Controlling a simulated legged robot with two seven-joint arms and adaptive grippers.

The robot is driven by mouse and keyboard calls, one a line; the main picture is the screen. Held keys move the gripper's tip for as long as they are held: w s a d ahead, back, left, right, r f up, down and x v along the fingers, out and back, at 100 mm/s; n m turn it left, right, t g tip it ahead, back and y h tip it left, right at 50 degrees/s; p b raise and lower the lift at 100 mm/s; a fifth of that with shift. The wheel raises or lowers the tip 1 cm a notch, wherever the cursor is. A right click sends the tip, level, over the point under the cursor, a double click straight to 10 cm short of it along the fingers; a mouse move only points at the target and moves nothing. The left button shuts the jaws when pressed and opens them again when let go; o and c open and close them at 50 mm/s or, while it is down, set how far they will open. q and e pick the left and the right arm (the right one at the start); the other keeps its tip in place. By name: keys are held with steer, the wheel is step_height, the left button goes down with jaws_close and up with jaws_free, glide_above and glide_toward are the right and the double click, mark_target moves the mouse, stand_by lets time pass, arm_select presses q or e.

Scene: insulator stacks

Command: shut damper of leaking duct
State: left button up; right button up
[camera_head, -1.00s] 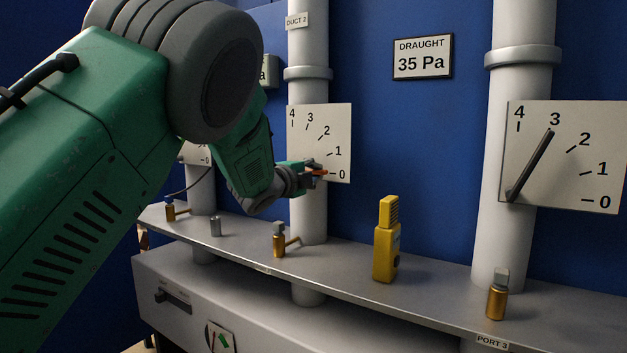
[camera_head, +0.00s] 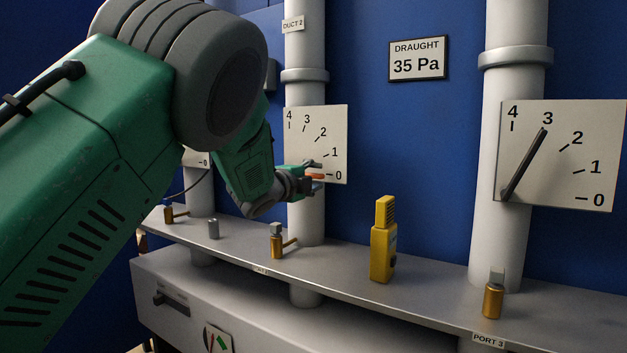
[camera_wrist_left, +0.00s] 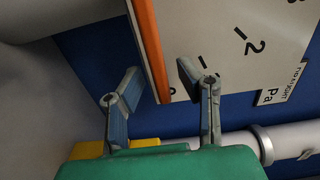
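The duct 2 damper plate (camera_head: 336,120), marked 0 to 4, is on the middle white duct (camera_head: 305,220). Its orange lever (camera_head: 316,176) lies nearly level, with its tip beside the 0 mark. My left gripper (camera_head: 317,172) is at this lever with its fingers apart. In the left wrist view, the orange lever (camera_wrist_left: 148,45) runs between the two open fingers (camera_wrist_left: 158,88), with a clear gap on the right finger's side. Part of the lever is hidden by the gripper. My right gripper is not in view.
The right duct's plate (camera_head: 570,130) has a dark lever (camera_head: 525,163) near 3. A sign (camera_head: 417,60) reads draught 35 Pa. A yellow handheld device (camera_head: 383,245) stands on the grey shelf (camera_head: 340,268), with brass port fittings (camera_head: 493,300) along it.

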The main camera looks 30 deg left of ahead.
arm_select(q)
steer(key=s, duration=1.2)
steer(key=shift+a, duration=0.4)
steer(key=shift+a+f, duration=0.1)
steer(key=s+d+f+n+g+y, duration=0.1)
steer(key=s+f+n+g, duration=0.25)
steer(key=f, duration=0.85)
steer(key=s+d+f+n+g, duration=0.1)
steer(key=s+f+n+g, duration=0.2)
steer(key=f, duration=0.9)
steer(key=s+d+f+n+g+y, duration=0.15)
steer(key=s+f+n, duration=0.3)
steer(key=f, duration=0.75)
steer(key=s+d+f+n+g, duration=0.2)
steer(key=s+f, duration=0.4)
steer(key=s, duration=0.4)
steer(key=s+d+f+n+g, duration=0.2)
steer(key=s+f+g, duration=0.2)
steer(key=s, duration=0.6)
steer(key=s+d+f+n+g, duration=0.2)
steer(key=s+f+n+g, duration=0.1)
steer(key=s+f, duration=0.4)
steer(key=s+h, duration=0.1)
steer(key=s, duration=0.2)
steer(key=shift+f, duration=0.4)
